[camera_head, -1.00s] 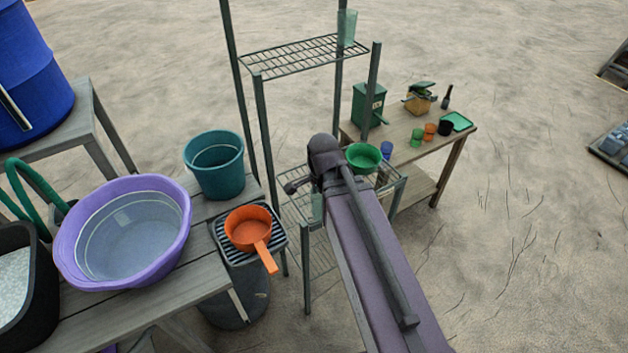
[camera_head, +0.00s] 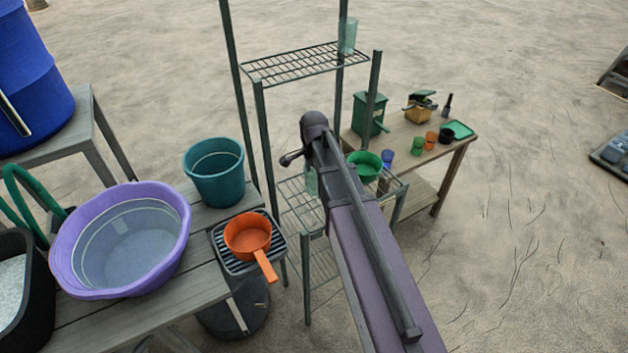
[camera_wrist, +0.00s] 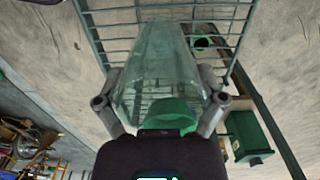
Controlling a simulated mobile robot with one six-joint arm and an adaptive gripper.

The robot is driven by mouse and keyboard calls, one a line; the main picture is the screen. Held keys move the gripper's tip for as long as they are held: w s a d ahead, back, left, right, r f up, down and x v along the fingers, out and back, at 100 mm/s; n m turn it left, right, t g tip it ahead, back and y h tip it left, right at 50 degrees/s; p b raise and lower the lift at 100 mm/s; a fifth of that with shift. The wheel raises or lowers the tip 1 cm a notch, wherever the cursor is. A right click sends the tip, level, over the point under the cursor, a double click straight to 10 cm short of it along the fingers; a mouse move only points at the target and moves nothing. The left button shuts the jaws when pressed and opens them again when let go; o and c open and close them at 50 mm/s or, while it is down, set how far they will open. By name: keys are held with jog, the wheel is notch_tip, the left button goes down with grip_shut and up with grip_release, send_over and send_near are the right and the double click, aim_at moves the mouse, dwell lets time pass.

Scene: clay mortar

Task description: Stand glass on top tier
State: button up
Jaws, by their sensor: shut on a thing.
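A clear greenish glass (camera_wrist: 158,62) fills the middle of the wrist view. My gripper (camera_wrist: 160,88) is shut on it, with one finger on each side. In the head view the held glass (camera_head: 311,183) shows partly beside my arm, below the level of the top tier; my arm hides most of the gripper there. The wire top tier (camera_head: 290,64) of the metal rack is above and behind it. Another clear glass (camera_head: 347,36) stands at the right back corner of that tier. The rest of the tier looks bare.
Rack posts (camera_head: 372,95) rise around the tiers. A green bowl (camera_head: 365,166) shows right of my arm. A wooden table (camera_head: 455,150) with cups and a green box (camera_head: 369,113) stands behind right. A bench (camera_head: 190,285) with a purple basin (camera_head: 70,235) and teal bucket (camera_head: 214,180) is left.

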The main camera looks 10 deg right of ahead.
dwell(0.3)
jog(key=shift+w, duration=0.3)
jog(key=shift+w+d+f+b, duration=0.1)
jog(key=shift+w+f+b, duration=0.25)
jog(key=shift+f+b, duration=1.5)
jog(key=shift+f, duration=0.15)
jog(key=o, duration=1)
jog(key=shift+r, duration=0.25)
notch_tip(320, 180, up, 12)
jog(key=p, duration=1.2)
